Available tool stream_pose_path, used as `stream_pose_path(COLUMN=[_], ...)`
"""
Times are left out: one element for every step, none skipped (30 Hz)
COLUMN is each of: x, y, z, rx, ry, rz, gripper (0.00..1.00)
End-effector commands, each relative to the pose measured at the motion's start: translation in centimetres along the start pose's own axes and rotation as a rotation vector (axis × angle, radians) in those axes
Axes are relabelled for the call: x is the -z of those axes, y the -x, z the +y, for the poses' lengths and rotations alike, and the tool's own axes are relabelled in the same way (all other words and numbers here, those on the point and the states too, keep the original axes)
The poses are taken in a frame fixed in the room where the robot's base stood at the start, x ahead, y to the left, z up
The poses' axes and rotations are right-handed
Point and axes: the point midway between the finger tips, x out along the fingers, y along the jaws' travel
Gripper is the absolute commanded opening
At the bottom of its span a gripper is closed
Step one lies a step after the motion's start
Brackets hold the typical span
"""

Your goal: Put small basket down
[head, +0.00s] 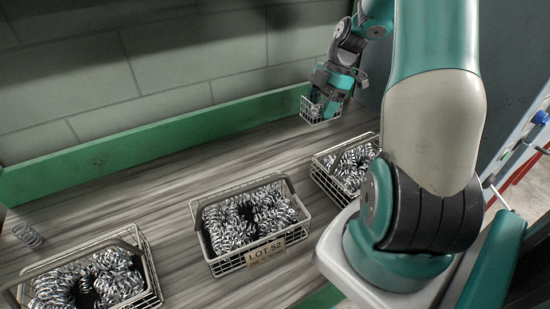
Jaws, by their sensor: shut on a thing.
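A small white wire basket (319,108) is at the far end of the wooden bench, beside the green back rail. Metal coils show in it. My gripper (328,94) is at this basket and shut on it; the fingers and the grip point are partly hidden by the wrist. The basket looks roughly level. Whether its underside touches the bench or hangs a little above it, I cannot tell.
More wire baskets full of springs stand on the bench (190,165): one at right (318,175), a basket tagged LOT 52 (213,262) in the middle, and one at front left (152,298). A loose spring (28,235) lies at left. Bare wood lies between the baskets and the green rail (150,146).

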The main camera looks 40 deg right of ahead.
Motion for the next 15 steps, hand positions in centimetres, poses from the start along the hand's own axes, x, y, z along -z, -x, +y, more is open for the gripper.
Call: stream_pose_path(x=[-0.1,-0.3,-0.6,-0.8,-1.0,-1.3,-1.4,-1.6,-1.8,-1.9,-2.0,-2.1,-2.2,-2.2,-2.4], y=[-0.5,-1.0,-1.7,-2.3,-2.8,-3.5,-4.0,-4.5,-4.9,-5.2,-5.4,-5.6,-5.8,-6.0,-6.4], z=[0.0,0.0,0.0,-0.1,0.0,0.0,0.0,0.0,0.0,0.0,0.0,0.0,0.0,0.0,0.0], rx=[0.002,0.004,0.005,0.006,0.005,0.006,0.005,0.005,0.005,0.003,0.003,0.003,0.003,0.003,0.003], ry=[-0.001,-0.002,-0.002,-0.001,-0.001,-0.001,0.0,0.0,0.0,0.001,0.001,0.002,0.002,0.003,0.003], rz=[0.003,0.003,0.003,0.003,0.004,0.004,0.003,0.003,0.002,0.002,0.002,0.002,0.002,0.002,0.002], gripper=[0.24,0.24,0.24,0.24,0.24,0.24,0.24,0.24,0.24,0.24,0.24,0.24,0.24,0.24,0.24])
